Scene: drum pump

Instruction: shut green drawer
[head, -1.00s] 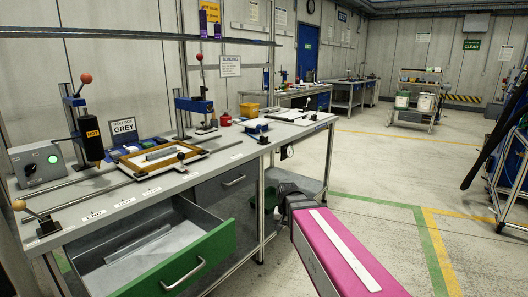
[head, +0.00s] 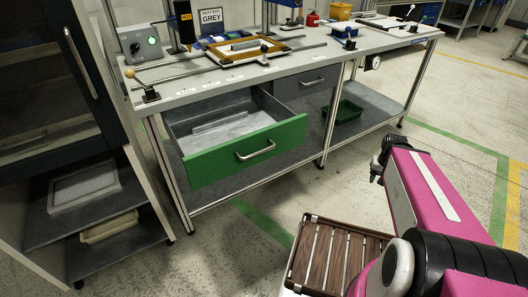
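The green drawer (head: 246,153) is pulled well out from under the workbench, at the left of centre in the head view. Its green front faces the room and carries a silver bar handle (head: 256,150). Its grey inside shows, with a pale strip (head: 220,123) lying in it. My pink arm is on the right, apart from the drawer. A small dark part at the far end of the arm (head: 377,169) may be my gripper; its fingers are too small and hidden to read. Nothing touches the drawer front.
A grey closed drawer (head: 306,84) sits to the right under the bench top (head: 190,94). A dark cabinet (head: 52,75) with open shelves stands close on the left. A green bin (head: 346,112) is on the lower shelf. The floor before the drawer is mostly clear.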

